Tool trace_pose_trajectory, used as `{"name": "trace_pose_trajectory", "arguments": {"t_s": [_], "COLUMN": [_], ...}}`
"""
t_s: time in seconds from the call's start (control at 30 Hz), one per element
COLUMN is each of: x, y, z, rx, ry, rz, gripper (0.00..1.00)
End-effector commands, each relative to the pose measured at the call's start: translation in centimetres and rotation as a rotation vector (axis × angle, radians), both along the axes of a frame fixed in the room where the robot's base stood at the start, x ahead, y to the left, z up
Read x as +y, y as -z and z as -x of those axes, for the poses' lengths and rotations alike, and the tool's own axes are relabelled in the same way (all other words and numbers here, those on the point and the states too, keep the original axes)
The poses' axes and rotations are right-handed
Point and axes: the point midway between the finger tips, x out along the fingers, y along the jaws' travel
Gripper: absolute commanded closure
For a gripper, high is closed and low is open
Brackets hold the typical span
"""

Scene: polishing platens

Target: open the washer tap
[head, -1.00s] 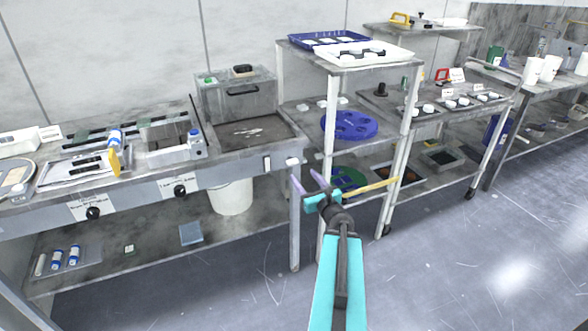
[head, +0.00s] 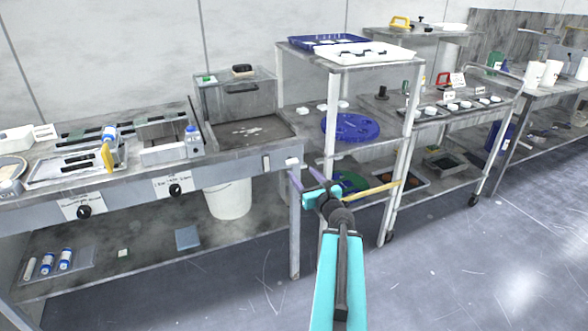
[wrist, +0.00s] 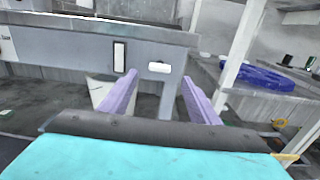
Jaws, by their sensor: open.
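A small white block-like handle (head: 292,161) sticks out from the right end of the bench's front panel. It also shows in the wrist view (wrist: 159,67), between my fingers and a little beyond their tips. I cannot tell for sure that it is the washer tap; no label shows on it. My gripper (head: 303,173) is open and empty, just in front of and below the handle in the head view. In the wrist view its two purple fingers (wrist: 159,80) stand apart, with nothing between them.
Two black knobs with labels, a left one (head: 84,212) and a right one (head: 176,189), are on the same panel. A white bucket (head: 229,199) stands below the bench. A shelf cart (head: 398,170) with a blue disc (head: 352,127) is close on the right. The front floor is open.

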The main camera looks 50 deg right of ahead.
Motion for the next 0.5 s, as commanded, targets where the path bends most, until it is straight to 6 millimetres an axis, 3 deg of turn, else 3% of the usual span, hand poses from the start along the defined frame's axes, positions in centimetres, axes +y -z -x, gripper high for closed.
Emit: {"name": "trace_pose_trajectory", "arguments": {"t_s": [0.27, 0.5], "x": [-0.1, -1.2], "y": [0.2, 0.2], "z": [-0.3, -2.9], "rx": [-0.003, -0.003], "ry": [0.003, 0.003], "rz": [0.003, 0.003], "gripper": [0.44, 0.44]}}
